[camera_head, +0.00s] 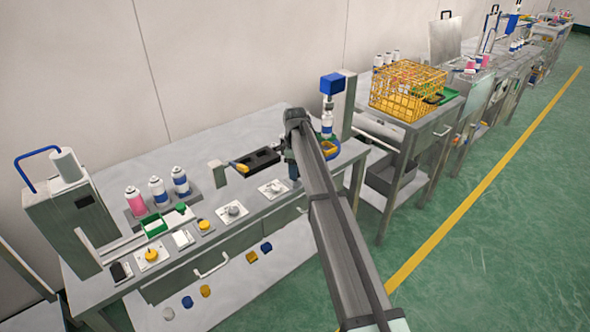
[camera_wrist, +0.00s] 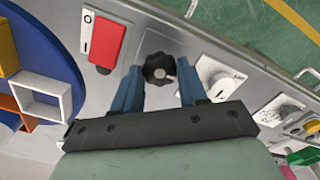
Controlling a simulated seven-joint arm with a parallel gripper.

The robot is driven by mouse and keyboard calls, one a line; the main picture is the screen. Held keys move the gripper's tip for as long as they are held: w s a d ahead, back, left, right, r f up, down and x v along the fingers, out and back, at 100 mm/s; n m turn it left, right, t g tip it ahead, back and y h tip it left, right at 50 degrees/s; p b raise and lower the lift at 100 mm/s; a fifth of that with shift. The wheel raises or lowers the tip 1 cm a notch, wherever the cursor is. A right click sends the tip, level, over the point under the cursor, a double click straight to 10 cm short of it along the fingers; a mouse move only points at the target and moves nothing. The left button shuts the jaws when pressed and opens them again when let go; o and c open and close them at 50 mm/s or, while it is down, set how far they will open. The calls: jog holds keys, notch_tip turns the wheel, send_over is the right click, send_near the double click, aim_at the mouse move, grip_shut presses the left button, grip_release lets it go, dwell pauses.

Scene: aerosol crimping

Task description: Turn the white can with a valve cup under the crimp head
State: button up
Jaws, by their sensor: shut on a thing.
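In the wrist view, the blue fingers of my gripper (camera_wrist: 159,73) are on either side of a black lobed knob (camera_wrist: 158,68) on the grey panel, shut on it. In the head view, my gripper (camera_head: 292,170) points down at the bench, left of the crimp station. A white can with a blue band (camera_head: 327,120) stands below the blue crimp head (camera_head: 332,83). Its valve cup is too small to make out. The blue turntable (camera_wrist: 62,62) shows at the left of the wrist view, with white, orange and yellow square nests. My arm partly covers the station in the head view.
A red rocker switch (camera_wrist: 107,44) and a white dial (camera_wrist: 216,79) flank the knob. Several cans, including a pink one (camera_head: 136,201), stand on the bench at left. A yellow wire basket (camera_head: 407,88) stands on the right-hand table.

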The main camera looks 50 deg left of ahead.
jog(key=o, duration=1.1)
jog(key=shift+c, duration=0.2)
notch_tip(320, 180, up, 14)
jog(key=shift+f, duration=0.15)
dwell(0.4)
